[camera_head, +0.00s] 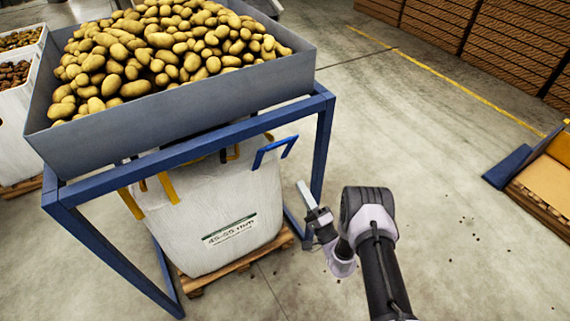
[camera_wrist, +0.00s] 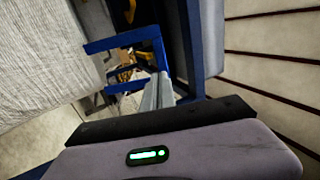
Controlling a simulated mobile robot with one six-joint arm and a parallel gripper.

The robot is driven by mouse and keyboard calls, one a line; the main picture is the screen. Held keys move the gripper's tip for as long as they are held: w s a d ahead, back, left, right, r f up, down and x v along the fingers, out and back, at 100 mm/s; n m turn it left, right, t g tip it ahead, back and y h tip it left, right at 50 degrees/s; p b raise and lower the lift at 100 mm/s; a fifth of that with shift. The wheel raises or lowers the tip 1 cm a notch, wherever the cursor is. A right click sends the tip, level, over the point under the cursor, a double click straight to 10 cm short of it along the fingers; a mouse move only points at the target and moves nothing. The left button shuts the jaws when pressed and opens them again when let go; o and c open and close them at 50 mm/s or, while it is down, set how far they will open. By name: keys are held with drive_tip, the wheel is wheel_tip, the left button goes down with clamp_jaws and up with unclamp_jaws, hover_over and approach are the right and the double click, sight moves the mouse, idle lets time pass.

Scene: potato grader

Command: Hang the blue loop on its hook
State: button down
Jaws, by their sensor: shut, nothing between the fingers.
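The blue loop (camera_head: 275,149) stands up from the near right top corner of the white bulk bag (camera_head: 215,220), beside the blue frame's right post. In the wrist view the blue loop (camera_wrist: 122,38) is ahead and to the left of the fingers. My gripper (camera_head: 301,187) is shut and empty, below and right of the loop and apart from it. In the wrist view my gripper (camera_wrist: 157,84) shows its two fingers together. I cannot make out the hook for the blue loop in either view.
The blue frame (camera_head: 322,140) carries a grey hopper (camera_head: 190,112) of potatoes above the bag. Yellow loops (camera_head: 168,188) show at the bag's other corners. The bag stands on a wooden pallet (camera_head: 235,267). The floor to the right is open, with a blue-edged pallet (camera_head: 508,167) farther off.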

sight(279, 146)
drive_tip(key=b+x, duration=0.3)
drive_tip(key=x, duration=1)
drive_tip(key=shift+b, duration=0.3)
drive_tip(key=shift+r, duration=0.1)
